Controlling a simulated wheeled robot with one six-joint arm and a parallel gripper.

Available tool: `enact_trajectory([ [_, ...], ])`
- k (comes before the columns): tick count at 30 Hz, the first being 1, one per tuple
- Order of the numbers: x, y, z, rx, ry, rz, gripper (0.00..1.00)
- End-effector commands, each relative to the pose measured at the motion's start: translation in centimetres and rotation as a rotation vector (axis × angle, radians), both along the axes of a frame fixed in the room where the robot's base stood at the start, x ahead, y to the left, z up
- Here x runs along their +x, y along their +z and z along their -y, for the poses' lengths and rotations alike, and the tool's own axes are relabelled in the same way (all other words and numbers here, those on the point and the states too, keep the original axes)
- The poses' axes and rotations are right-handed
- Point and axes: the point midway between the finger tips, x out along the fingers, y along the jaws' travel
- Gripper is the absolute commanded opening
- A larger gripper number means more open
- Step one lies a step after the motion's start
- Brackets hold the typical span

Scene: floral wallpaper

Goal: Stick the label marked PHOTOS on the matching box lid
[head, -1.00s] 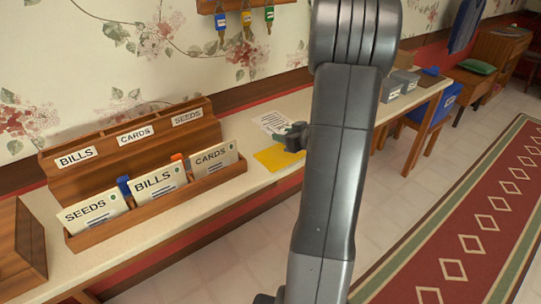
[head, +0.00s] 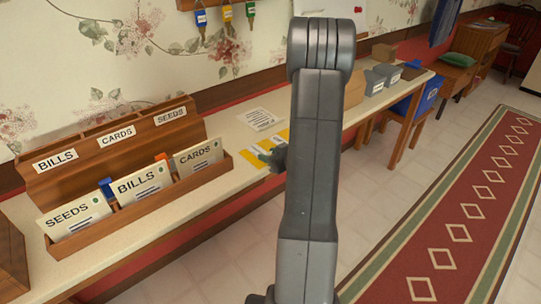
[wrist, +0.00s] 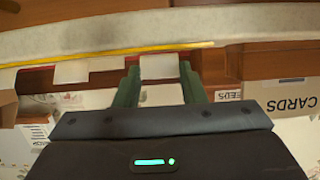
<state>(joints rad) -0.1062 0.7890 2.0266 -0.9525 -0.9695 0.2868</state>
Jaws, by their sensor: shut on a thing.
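My gripper (wrist: 158,68) is shut on a small white label (wrist: 159,67); any writing on it is unreadable here. In the head view my gripper (head: 274,157) is at the right part of a yellow sheet (head: 243,160) on the long table, partly hidden by my arm. Several white labels lie on the sheet. In the wrist view, more white labels (wrist: 71,71) stick out from the sheet's yellow edge beside the held one. Grey boxes (head: 375,82) with white tags stand farther along the table. I cannot read PHOTOS on any lid.
A wooden rack (head: 110,158) marked BILLS, CARDS and SEEDS stands left of the sheet, with a tray of envelopes (head: 140,187) in front. A printed paper (head: 259,119) lies behind the sheet. A cardboard box (head: 355,92) stands beyond my arm.

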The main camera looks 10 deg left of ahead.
Motion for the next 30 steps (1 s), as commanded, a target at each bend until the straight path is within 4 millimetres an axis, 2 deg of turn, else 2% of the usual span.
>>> enact_trajectory([
  [10, 0.01, -0.57, 0.01, 0.000, 0.000, 0.000, 0.16],
  [11, 0.01, -0.46, 0.00, 0.000, 0.000, 0.000, 0.41],
  [14, 0.01, -0.38, 0.00, 0.000, 0.000, 0.000, 0.59],
  [30, 0.01, -0.30, 0.00, 0.000, 0.000, 0.000, 0.59],
])
